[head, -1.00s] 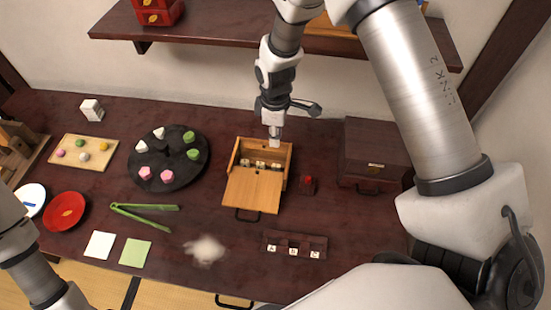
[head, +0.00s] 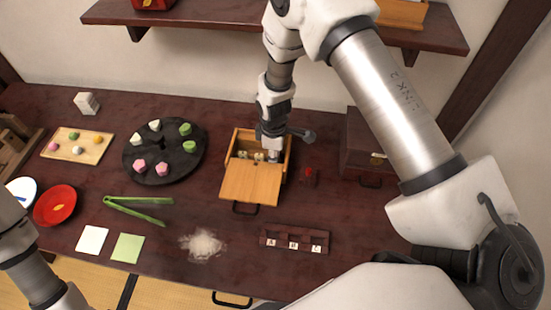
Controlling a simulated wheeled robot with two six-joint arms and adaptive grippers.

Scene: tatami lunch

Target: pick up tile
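Small pale tiles (head: 258,156) sit in a row inside an open wooden box (head: 250,185) in the middle of the table. The tile at the right end of the row is mostly hidden by my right gripper. My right gripper (head: 272,156) points down into the right part of the box, at or just above that tile. Its fingers are too small and too covered to tell whether they are open or shut. A dark rack (head: 265,231) with small lettered white squares lies in front of the box. My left arm shows at the lower left, its gripper out of view.
A small red object (head: 309,174) and a dark chest (head: 362,150) stand right of the box. A round black tray (head: 164,158) with several sweets is left. Green tongs (head: 140,204) and white powder (head: 202,245) lie nearer. A shelf (head: 200,16) hangs behind.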

